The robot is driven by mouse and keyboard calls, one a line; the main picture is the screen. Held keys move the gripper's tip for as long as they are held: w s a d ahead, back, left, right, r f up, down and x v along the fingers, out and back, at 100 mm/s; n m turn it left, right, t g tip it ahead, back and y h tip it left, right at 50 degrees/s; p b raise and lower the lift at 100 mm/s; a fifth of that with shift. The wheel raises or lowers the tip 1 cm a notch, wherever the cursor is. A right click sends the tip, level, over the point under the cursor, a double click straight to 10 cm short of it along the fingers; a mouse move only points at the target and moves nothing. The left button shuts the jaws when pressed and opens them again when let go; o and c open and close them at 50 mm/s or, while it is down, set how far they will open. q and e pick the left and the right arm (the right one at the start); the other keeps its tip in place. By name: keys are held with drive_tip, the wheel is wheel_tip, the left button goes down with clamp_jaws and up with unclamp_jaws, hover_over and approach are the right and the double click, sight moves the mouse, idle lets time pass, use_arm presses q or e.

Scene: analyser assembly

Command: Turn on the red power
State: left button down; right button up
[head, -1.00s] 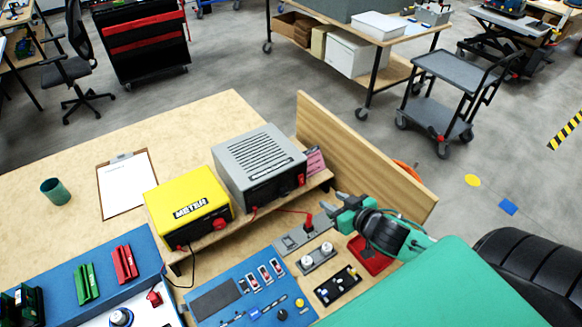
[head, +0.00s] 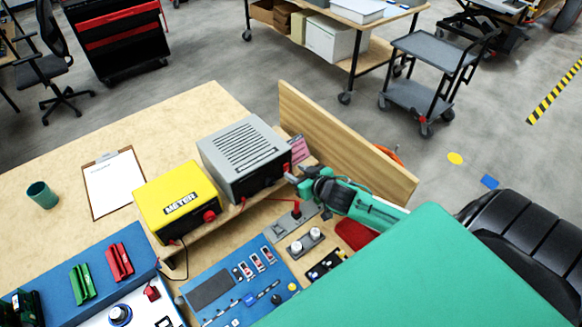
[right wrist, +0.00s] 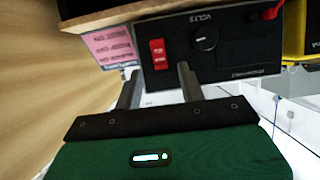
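The grey power supply (head: 246,157) stands on a wooden shelf with its dark front facing my right arm. Its red power switch (right wrist: 157,53) shows clearly in the right wrist view, beside a black knob (right wrist: 204,39). My right gripper (right wrist: 158,88) is open and empty, its two fingers apart and pointing at the front panel. The switch lies ahead of the gap between them, and I see no clear contact with it. In the head view my right gripper (head: 291,174) is at the right end of the supply's front and partly covers that area. My left gripper is not in view.
A yellow meter (head: 178,201) stands left of the supply. A pink card (head: 299,148) and an upright wooden board (head: 340,140) are close on the right. Below are a red plug (head: 296,209) with its cable, white knobs (head: 305,241) and a blue panel (head: 215,290).

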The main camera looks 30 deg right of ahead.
sight(287, 168)
drive_tip(key=x, duration=0.3)
drive_tip(key=shift+r+p, duration=0.1)
drive_tip(key=shift+p, duration=0.2)
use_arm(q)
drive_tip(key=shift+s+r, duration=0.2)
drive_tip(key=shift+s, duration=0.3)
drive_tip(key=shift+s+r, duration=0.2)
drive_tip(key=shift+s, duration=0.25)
use_arm(e)
drive_tip(key=shift+w+f, duration=0.2)
drive_tip(key=shift+w, duration=0.05)
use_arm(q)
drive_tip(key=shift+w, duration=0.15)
